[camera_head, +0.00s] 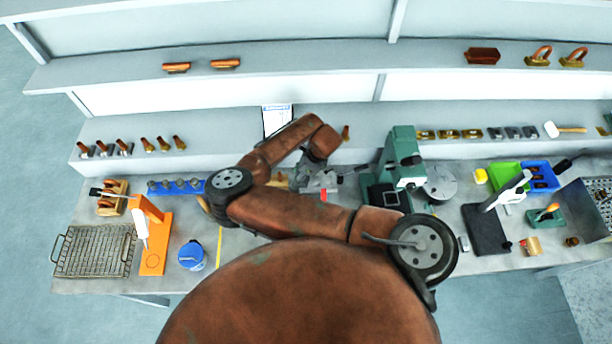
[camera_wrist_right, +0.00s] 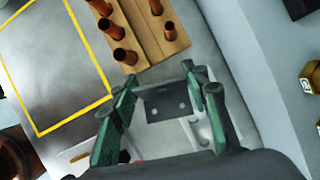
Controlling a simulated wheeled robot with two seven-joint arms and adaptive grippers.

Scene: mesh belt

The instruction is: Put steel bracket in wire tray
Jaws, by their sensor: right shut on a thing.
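My right gripper (camera_wrist_right: 162,98) is shut on the steel bracket (camera_wrist_right: 166,104), a grey bent plate with small holes between its two green fingers. The wire tray (camera_head: 94,251) is a flat mesh tray with handles at the far left of the bench, well to the left of the gripper. My left gripper is not in view.
An orange stand (camera_head: 153,255) and a blue container (camera_head: 192,255) are just right of the tray. A wooden block (camera_wrist_right: 150,35) with several copper-coloured pegs lies near the gripper. A green machine (camera_head: 402,165) stands to its right. A yellow line (camera_wrist_right: 75,118) marks bare bench.

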